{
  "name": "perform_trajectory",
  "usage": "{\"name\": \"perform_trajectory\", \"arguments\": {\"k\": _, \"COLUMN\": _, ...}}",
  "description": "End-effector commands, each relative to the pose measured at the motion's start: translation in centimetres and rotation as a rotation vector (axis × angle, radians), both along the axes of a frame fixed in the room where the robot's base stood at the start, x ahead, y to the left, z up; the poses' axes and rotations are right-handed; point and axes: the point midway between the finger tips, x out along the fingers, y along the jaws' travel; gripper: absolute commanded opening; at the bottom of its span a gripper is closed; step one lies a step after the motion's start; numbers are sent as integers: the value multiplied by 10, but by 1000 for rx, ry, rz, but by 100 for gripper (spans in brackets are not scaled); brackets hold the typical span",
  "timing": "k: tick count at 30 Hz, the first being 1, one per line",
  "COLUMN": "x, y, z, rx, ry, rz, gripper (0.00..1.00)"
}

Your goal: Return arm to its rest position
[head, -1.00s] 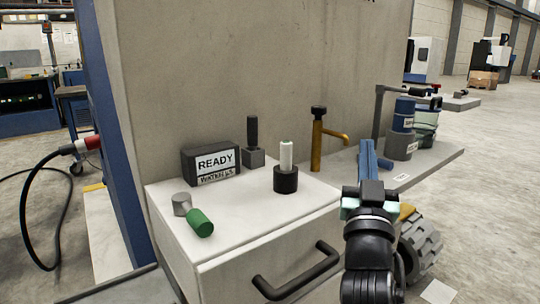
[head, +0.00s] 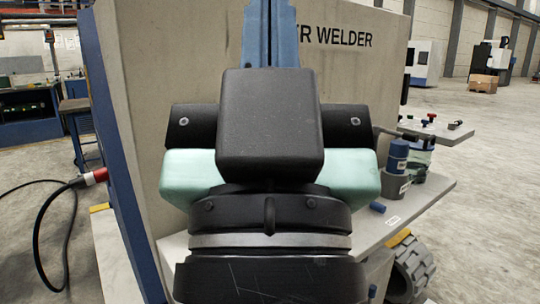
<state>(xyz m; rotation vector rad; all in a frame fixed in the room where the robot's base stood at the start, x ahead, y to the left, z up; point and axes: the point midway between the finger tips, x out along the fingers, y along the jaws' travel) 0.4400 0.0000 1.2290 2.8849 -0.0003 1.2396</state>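My gripper (head: 270,30) is raised upright very close in front of the camera and fills the middle of the head view. Its black and mint-green body and wrist cover much of the scene. Its blue fingers point up and run to the top edge of the picture, so their tips are cut off. They appear close together, but I cannot tell whether they are shut. Nothing held is visible. The cabinet top with its small items is hidden behind my arm.
Behind stands a grey panel (head: 395,60) lettered "R WELDER". At right, a shelf (head: 425,200) carries a grey and blue canister (head: 396,165) and a small blue cylinder (head: 377,206). A wheel (head: 412,265) is below. A red-ended cable (head: 95,177) hangs at left.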

Motion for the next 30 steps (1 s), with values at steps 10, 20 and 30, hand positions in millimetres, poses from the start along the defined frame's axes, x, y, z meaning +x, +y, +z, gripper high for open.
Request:
{"name": "perform_trajectory", "arguments": {"k": 10, "x": 0, "y": 0, "z": 127, "rx": 1, "ry": 0, "rz": 1, "gripper": 0}}
{"name": "perform_trajectory", "arguments": {"k": 20, "x": 0, "y": 0, "z": 231, "rx": 0, "ry": 0, "rz": 1, "gripper": 0}}
{"name": "perform_trajectory", "arguments": {"k": 30, "x": 0, "y": 1, "z": 299, "rx": 0, "ry": 0, "rz": 1, "gripper": 0}}
